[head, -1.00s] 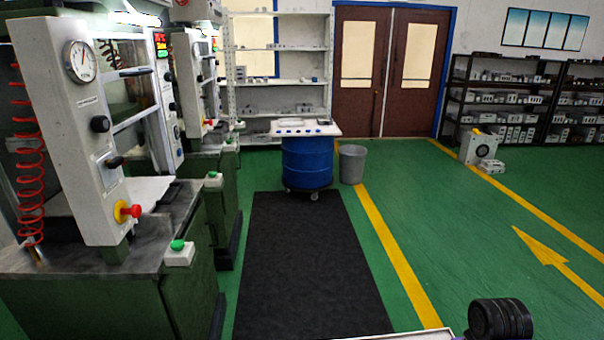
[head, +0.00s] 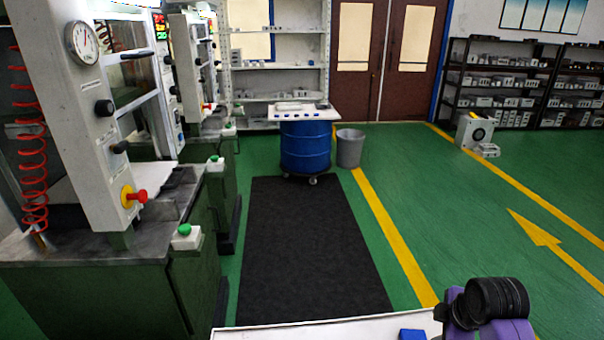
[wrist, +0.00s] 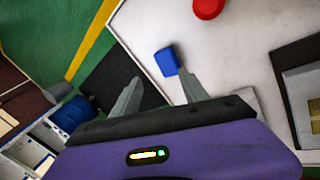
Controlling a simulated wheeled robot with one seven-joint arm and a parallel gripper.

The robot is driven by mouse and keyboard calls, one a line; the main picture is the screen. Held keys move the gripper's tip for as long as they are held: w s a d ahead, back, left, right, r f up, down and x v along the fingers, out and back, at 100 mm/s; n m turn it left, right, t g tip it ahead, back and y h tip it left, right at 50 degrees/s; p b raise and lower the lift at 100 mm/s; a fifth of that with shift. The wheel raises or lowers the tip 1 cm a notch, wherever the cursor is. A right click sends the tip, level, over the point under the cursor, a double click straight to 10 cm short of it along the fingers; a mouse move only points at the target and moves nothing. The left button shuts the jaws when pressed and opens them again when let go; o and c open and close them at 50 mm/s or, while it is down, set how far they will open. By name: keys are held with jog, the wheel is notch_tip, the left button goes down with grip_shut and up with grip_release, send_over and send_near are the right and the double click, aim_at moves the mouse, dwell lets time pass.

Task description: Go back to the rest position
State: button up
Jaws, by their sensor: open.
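My gripper (wrist: 160,76) shows in the wrist view with its two grey fingers spread apart and nothing held between them. A small blue block (wrist: 167,61) lies on a white tabletop (wrist: 235,65), just beyond the right fingertip; I cannot tell if they touch. A blue piece (head: 411,334) also shows on the white tabletop (head: 300,331) at the bottom of the head view. My purple and black arm is at the lower right there; the fingers are hidden in that view.
A red round object (wrist: 208,8) and a dark framed item (wrist: 300,85) are on the tabletop. Press machines (head: 115,130) line the left. A black mat (head: 305,250) leads to a blue drum (head: 305,147) and a grey bin (head: 350,148).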

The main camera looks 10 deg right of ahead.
jog(key=w+a+r+m+t, duration=0.3)
jog(key=a+r+m+t, duration=0.1)
jog(key=a+m+t, duration=0.15)
jog(key=s+a+r+m+t+h, duration=0.25)
jog(key=s+a+m+t, duration=0.25)
jog(key=s+m, duration=0.25)
jog(key=s+a+r+y, duration=0.1)
jog(key=s+a, duration=0.1)
jog(key=s, duration=0.9)
jog(key=s+a+r+y, duration=0.1)
jog(key=s+a+r, duration=0.1)
jog(key=s, duration=0.9)
jog(key=s+a+r+y, duration=0.1)
jog(key=s+a, duration=0.1)
jog(key=s, duration=1)
jog(key=shift+r, duration=0.3)
jog(key=shift+g, duration=0.25)
jog(key=shift+c, duration=1.3)
jog(key=shift+w, duration=0.1)
jog(key=shift+c, duration=0.4)
